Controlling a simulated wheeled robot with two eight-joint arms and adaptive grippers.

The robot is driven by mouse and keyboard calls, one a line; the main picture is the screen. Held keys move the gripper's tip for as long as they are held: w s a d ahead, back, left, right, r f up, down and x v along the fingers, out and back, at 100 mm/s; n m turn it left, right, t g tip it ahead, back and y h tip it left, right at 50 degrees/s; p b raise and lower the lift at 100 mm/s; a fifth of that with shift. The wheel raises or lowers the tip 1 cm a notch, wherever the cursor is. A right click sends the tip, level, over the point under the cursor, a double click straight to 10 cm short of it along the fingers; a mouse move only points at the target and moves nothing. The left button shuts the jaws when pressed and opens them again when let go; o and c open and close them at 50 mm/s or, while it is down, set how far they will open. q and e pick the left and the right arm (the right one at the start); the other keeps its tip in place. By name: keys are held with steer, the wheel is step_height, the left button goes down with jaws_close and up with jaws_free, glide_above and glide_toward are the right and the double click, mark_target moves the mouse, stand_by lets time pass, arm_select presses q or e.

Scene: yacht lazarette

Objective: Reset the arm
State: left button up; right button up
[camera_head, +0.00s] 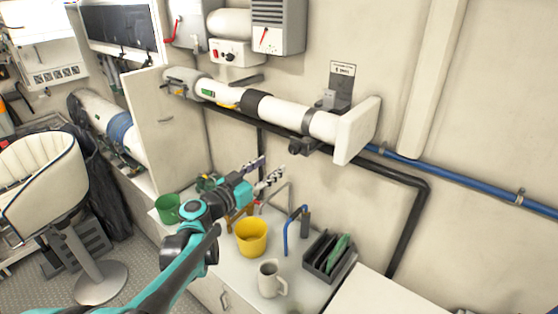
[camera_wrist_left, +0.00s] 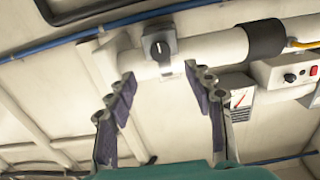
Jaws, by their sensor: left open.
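My left gripper (camera_head: 266,171) is open and empty in the head view, held in the air above the counter. Its arm comes in from the bottom left. The wrist view shows its two fingers (camera_wrist_left: 162,92) spread apart with nothing between them. Beyond them in that view is the white wall pipe (camera_wrist_left: 215,48) with a dark round knob (camera_wrist_left: 160,48) on a grey box. In the head view the same pipe (camera_head: 290,115) runs along the wall above and beyond the gripper, apart from it. My right gripper is not in view.
The counter holds a green mug (camera_head: 167,209), a yellow bucket (camera_head: 252,238), a white mug (camera_head: 269,280) and a dark caddy (camera_head: 318,262). A blue bent tube (camera_head: 287,234) stands among them. A white padded seat (camera_head: 40,175) stands at left. Blue and black pipes run along the wall.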

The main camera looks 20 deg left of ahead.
arm_select(q)
steer(key=shift+s+a, duration=0.2)
steer(key=shift+s, duration=0.4)
steer(key=s+d+f+g+b, duration=0.6)
steer(key=s+d+f, duration=0.45)
steer(key=f, duration=0.35)
steer(key=s+a+f+n+g+y+b, duration=0.3)
steer(key=s+f+n+g+y+b, duration=0.1)
steer(key=s+f, duration=1)
steer(key=shift+f+y+b, duration=0.4)
steer(key=shift+y+b, duration=0.2)
steer(key=shift+y, duration=0.5)
